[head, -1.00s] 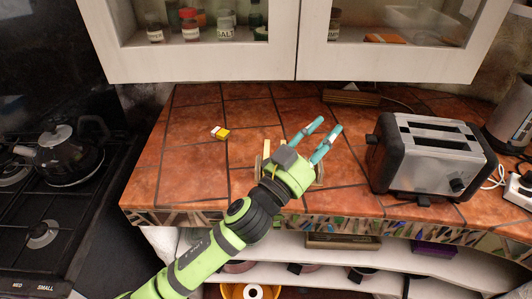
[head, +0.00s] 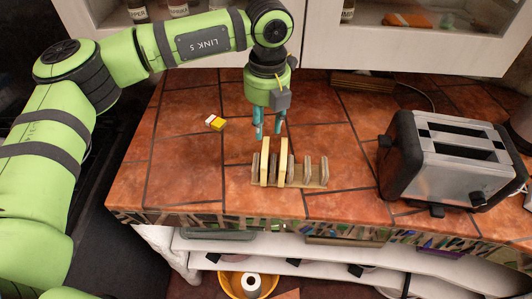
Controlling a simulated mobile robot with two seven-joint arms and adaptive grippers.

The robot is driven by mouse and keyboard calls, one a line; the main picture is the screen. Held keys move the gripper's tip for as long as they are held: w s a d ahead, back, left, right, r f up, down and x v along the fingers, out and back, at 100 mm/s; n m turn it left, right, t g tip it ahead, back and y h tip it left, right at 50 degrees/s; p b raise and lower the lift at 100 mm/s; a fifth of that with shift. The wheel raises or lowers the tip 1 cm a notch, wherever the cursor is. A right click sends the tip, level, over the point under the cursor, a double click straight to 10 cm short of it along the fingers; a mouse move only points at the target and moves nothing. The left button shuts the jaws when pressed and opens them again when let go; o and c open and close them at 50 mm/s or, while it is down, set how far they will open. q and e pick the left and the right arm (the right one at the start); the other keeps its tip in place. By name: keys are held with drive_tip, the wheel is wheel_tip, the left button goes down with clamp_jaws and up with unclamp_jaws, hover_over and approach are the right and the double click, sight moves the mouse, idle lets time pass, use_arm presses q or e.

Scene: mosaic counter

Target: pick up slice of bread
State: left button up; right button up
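Two pale slices of bread, a left one (head: 265,161) and a right one (head: 283,160), stand upright in a wooden rack (head: 309,172) on the tiled counter. My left gripper (head: 268,132) points down just above or behind the two slices. Its two teal fingers are apart with nothing visible between them. I cannot tell whether a fingertip touches the bread. My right gripper is not in view.
A two-slot toaster (head: 457,162) stands to the right of the rack. A small yellow, white and red packet (head: 215,122) lies to the left. Cabinet doors (head: 440,35) hang above the back of the counter.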

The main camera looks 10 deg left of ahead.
sight(263, 148)
use_arm(q)
drive_tip(key=shift+s+f+p, duration=0.25)
drive_tip(key=shift+f+p, duration=0.3)
drive_tip(key=shift+f, duration=0.15)
drive_tip(key=f+p, duration=0.1)
drive_tip(key=f, duration=0.1)
drive_tip(key=s+f+p, duration=0.1)
drive_tip(key=f, duration=0.1)
drive_tip(key=shift+a+f+p, duration=0.2)
drive_tip(key=shift+f+p, duration=0.1)
drive_tip(key=shift+p, duration=0.05)
drive_tip(key=shift+f, duration=0.3)
drive_tip(key=shift+w+f, duration=0.1)
drive_tip(key=c, duration=0.5)
